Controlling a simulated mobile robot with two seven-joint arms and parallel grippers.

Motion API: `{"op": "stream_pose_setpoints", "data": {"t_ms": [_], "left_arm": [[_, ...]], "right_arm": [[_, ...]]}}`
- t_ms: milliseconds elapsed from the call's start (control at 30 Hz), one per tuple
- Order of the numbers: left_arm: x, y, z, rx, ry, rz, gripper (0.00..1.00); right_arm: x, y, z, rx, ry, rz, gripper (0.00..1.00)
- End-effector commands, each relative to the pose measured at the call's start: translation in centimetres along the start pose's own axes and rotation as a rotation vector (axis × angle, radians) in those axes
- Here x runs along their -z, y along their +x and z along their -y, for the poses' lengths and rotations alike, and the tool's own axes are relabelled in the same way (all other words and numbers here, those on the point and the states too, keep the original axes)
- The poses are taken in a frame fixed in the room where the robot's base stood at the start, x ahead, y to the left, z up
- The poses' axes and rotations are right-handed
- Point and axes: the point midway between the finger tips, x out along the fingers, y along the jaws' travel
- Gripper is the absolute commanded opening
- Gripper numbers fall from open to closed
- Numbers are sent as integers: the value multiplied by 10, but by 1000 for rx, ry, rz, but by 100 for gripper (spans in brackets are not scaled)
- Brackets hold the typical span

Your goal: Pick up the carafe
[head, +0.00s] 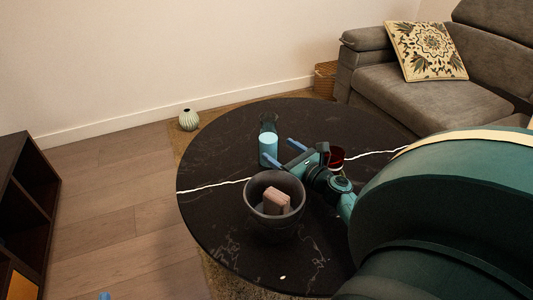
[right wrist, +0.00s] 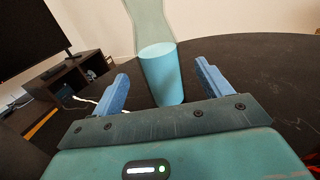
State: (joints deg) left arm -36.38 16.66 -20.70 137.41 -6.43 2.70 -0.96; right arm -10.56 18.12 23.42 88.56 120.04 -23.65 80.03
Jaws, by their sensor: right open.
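The carafe (head: 268,147) stands upright on the round black table (head: 225,222). It has a light-blue lower part and a see-through, darker upper part. In the right wrist view the carafe (right wrist: 162,78) stands ahead of my right gripper (right wrist: 162,72), roughly in line with the gap between the fingers. My right gripper (head: 279,150) is open, its blue fingers close to the carafe's right side in the head view. I cannot tell whether they touch it. A small blue tip (head: 104,296) at the bottom edge of the head view seems to belong to my left gripper; the rest is out of frame.
A dark bowl (head: 260,222) holding pinkish-brown blocks (head: 276,202) stands in front of the carafe, just below my right gripper. A dark red cup (head: 336,156) stands to the right, behind my wrist. A sofa (head: 430,103) is at the back right. The table's left side is clear.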

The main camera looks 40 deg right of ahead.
Motion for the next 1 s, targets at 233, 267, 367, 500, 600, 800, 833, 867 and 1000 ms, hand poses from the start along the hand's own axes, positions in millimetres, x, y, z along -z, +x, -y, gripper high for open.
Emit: {"op": "stream_pose_setpoints", "data": {"t_ms": [233,267,367,500,600,800,833,867,1000], "left_arm": [[0,1,-2,-6,-35,-19,93],[0,1,-2,-7,-36,-19,93],[-1,1,-2,-8,-41,-22,93],[-3,1,-3,-10,-54,-31,93],[-3,1,-4,-12,-68,-37,93],[-4,1,-5,-14,-83,-33,93],[-4,2,-5,-15,-83,-34,93],[-3,2,-5,-15,-84,-35,93],[0,3,-5,-17,-82,-42,93]], "right_arm": [[17,12,0,-2,-2,2,77],[17,13,0,-2,-2,1,77],[17,22,0,-1,-3,2,77],[18,46,0,-2,-3,2,77],[18,61,0,-2,-3,2,77],[17,75,0,-1,-3,0,77],[16,76,0,0,-3,0,77],[16,76,0,0,-3,0,77],[16,75,0,0,-3,0,77]]}}
